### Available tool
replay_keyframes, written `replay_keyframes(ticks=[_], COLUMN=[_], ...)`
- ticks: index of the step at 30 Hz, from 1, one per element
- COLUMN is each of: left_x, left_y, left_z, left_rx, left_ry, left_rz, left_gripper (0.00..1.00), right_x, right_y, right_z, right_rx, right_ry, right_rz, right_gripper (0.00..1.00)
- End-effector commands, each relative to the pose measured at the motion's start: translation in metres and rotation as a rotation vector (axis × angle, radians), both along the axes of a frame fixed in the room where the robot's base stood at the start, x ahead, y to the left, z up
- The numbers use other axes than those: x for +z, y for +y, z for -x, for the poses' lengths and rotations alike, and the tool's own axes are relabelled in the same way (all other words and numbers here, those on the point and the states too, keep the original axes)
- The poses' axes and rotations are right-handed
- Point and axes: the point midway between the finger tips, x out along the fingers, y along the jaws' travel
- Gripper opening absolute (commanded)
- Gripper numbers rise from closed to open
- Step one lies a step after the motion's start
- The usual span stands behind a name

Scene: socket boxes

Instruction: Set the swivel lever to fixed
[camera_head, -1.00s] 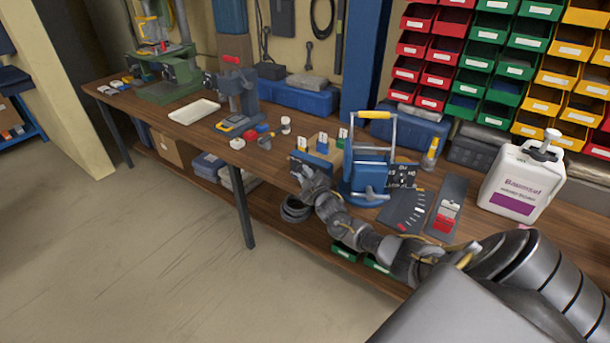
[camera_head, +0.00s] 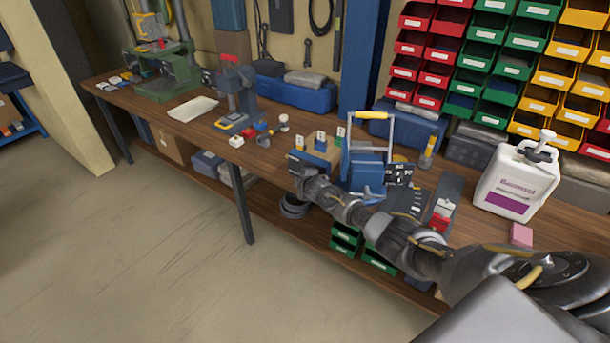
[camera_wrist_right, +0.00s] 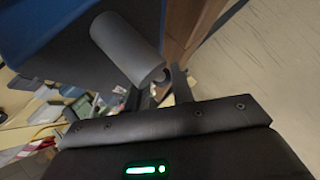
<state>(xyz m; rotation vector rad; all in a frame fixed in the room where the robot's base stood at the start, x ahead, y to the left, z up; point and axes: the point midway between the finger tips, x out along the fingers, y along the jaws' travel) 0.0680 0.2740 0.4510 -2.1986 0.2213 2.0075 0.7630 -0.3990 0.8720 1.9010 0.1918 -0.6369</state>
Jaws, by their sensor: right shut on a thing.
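A blue device (camera_head: 366,171) with a tall pale frame and a yellow grip (camera_head: 371,115) stands near the bench's front edge. In the right wrist view, a thick grey cylinder (camera_wrist_right: 128,47), which looks like the end of the swivel lever, lies against a blue surface. My right gripper (camera_wrist_right: 160,90) is shut at its near end; the exact contact is dark and blurred. The gripper's fingers are hard to make out in the head view. The lever's setting cannot be read. My left gripper is not in view.
A dark plate with a red and white piece (camera_head: 441,215) lies right of the device. A white jug (camera_head: 517,180) and a pink block (camera_head: 521,235) are further right. A wooden block with small labelled pieces (camera_head: 321,148) stands left. The floor in front is clear.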

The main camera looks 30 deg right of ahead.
Motion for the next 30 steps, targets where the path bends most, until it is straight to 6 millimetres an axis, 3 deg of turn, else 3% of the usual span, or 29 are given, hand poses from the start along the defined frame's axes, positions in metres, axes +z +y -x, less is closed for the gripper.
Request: replay_keyframes(ticks=[12, 28, 29, 30], left_x=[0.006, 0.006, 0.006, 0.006], left_y=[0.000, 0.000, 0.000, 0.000], left_z=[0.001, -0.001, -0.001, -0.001], left_rx=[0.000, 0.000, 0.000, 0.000], left_ry=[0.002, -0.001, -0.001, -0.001], left_rz=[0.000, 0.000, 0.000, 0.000], left_gripper=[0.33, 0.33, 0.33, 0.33], right_x=[-0.009, -0.012, -0.012, -0.012], right_y=[-0.002, -0.003, -0.003, -0.003], right_z=[0.002, 0.004, 0.004, 0.004], right_rx=[-0.002, -0.004, -0.004, -0.004], right_ry=[0.162, 0.186, 0.186, 0.186], right_rz=[0.079, 0.091, 0.091, 0.091], right_gripper=[0.00, 0.00, 0.25, 0.30])
